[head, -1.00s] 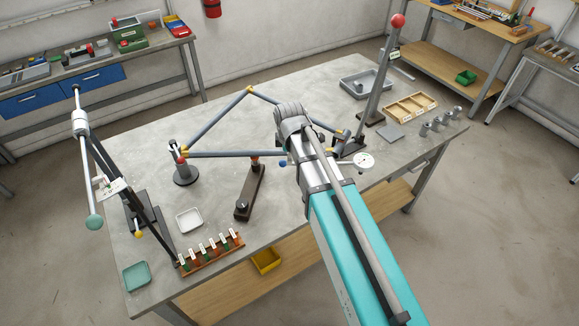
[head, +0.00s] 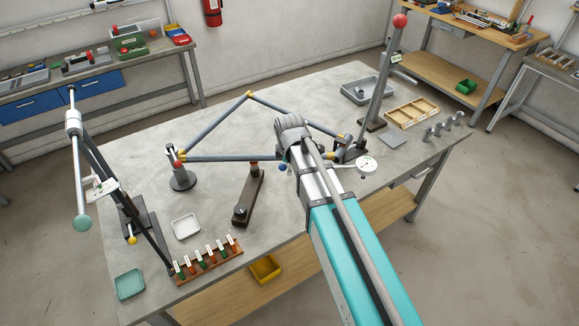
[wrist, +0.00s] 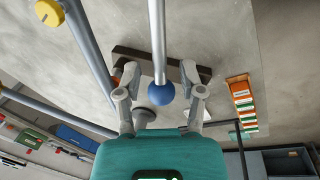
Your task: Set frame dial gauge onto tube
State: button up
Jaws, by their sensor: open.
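The dial gauge (head: 367,165) has a round white face and shows just right of my arm in the head view. A thin rod runs left from it behind my wrist, and a blue ball (head: 283,167) shows on the other side. In the wrist view a grey rod (wrist: 157,40) ending in the blue ball (wrist: 161,94) lies between the fingers of my gripper (wrist: 160,72), which is open with a gap on each side. The grey tube (head: 230,158) of the triangular frame with yellow joints runs left of my wrist; one tube (wrist: 88,50) shows left in the wrist view. My arm hides the gripper in the head view.
A dark block with a red-topped post (head: 247,195) stands left of my wrist. Tall posts stand left (head: 105,180) and right (head: 382,85). The table (head: 330,95) also holds trays (head: 186,226), a wooden organizer (head: 411,110) and a rack of small tags (head: 208,260).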

jog(key=shift+c, duration=0.2)
grip_shut()
